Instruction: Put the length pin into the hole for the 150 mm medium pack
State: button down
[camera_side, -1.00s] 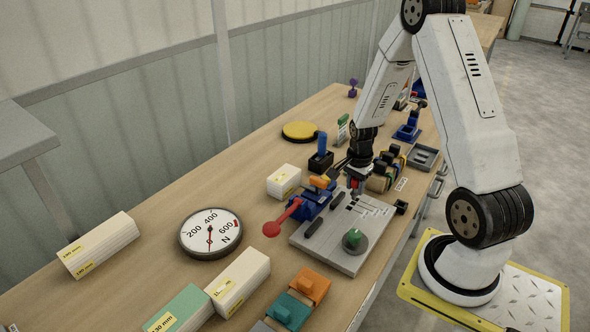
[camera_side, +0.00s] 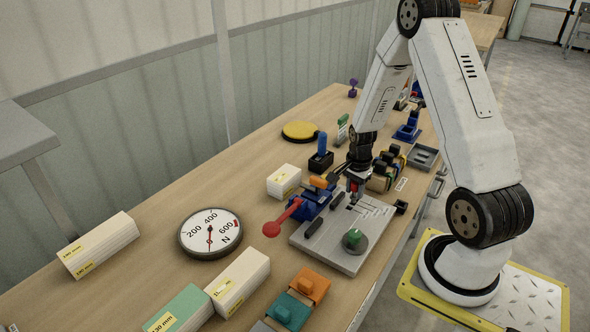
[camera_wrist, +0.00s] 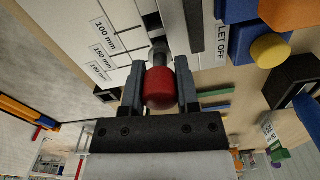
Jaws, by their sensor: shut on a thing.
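The length pin has a red knob (camera_wrist: 160,88) and a grey metal shank (camera_wrist: 157,55), seen in the wrist view. My gripper (camera_wrist: 161,80) is shut on the knob, one finger on each side. In the side view my gripper (camera_side: 355,181) is over the far part of the grey plate (camera_side: 338,245). The plate carries size labels, one reading 100 mm (camera_wrist: 105,33) and one reading 150 mm (camera_wrist: 102,54); a further label beside them is hard to read. The shank's tip is near a dark slot; I cannot tell whether it is in a hole. The medium-pack hole cannot be made out.
A blue clamp (camera_side: 311,203) with a red-ended lever (camera_side: 272,229) stands left of the plate. A dial gauge (camera_side: 211,233) and white boxes (camera_side: 238,282) lie further left.

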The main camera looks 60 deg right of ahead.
jog(key=shift+f, duration=0.95)
jog(key=shift+c, duration=1.4)
grip_release()
jog(key=shift+w+r, duration=0.1)
jog(key=shift+r, duration=0.05)
jog(key=shift+w+d+r, duration=0.1)
jog(key=shift+r, duration=0.45)
jog(key=shift+s+r, duration=0.15)
jog(key=shift+r, duration=1.45)
jog(key=shift+s+r, duration=0.1)
jog(key=shift+r, duration=1.5)
